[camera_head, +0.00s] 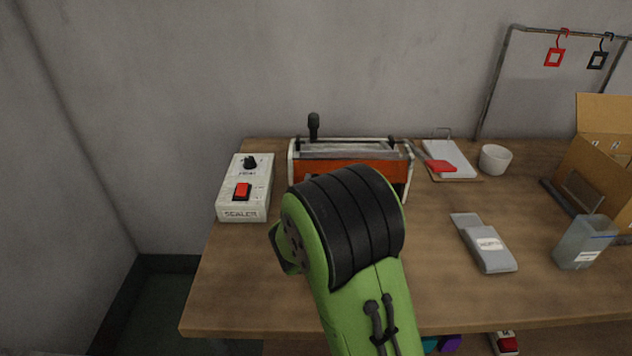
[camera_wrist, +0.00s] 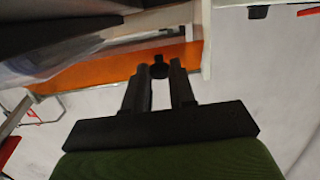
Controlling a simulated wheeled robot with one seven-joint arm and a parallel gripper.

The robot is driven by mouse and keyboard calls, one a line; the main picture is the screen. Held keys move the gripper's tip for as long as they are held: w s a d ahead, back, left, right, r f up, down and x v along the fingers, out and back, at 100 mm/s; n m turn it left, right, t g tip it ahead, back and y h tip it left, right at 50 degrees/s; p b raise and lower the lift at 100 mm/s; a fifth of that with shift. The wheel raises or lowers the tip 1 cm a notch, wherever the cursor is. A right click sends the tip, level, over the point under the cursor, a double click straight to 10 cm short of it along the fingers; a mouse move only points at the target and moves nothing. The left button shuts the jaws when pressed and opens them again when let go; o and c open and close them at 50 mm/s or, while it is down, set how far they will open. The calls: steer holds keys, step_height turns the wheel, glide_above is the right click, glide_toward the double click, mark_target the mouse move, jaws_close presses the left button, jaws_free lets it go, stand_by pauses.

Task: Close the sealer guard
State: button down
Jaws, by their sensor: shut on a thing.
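The sealer (camera_head: 350,150) stands at the back left of the table, with a pale frame and an orange guard (camera_head: 380,168) across its front. A black-knobbed lever (camera_head: 313,127) stands upright at its back left. My arm covers the lower front of the sealer and hides my gripper in the head view. In the wrist view the orange guard (camera_wrist: 110,72) spans behind the fingers. My gripper (camera_wrist: 160,70) is shut on a small black knob (camera_wrist: 160,60) in front of the guard. How far the guard is open cannot be told.
A white sealer control box (camera_head: 244,188) with a red switch sits left of the sealer. To the right are a clipboard (camera_head: 455,160), a white cup (camera_head: 495,158), a grey sock pack (camera_head: 484,243), a clear bin (camera_head: 583,243) and a cardboard box (camera_head: 600,150). The table's front left is clear.

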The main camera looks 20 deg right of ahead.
steer(key=shift+w+f, duration=0.1)
steer(key=shift+f, duration=0.1)
stand_by(0.3)
steer(key=c, duration=0.9)
jaws_free()
steer(key=shift+c, duration=0.2)
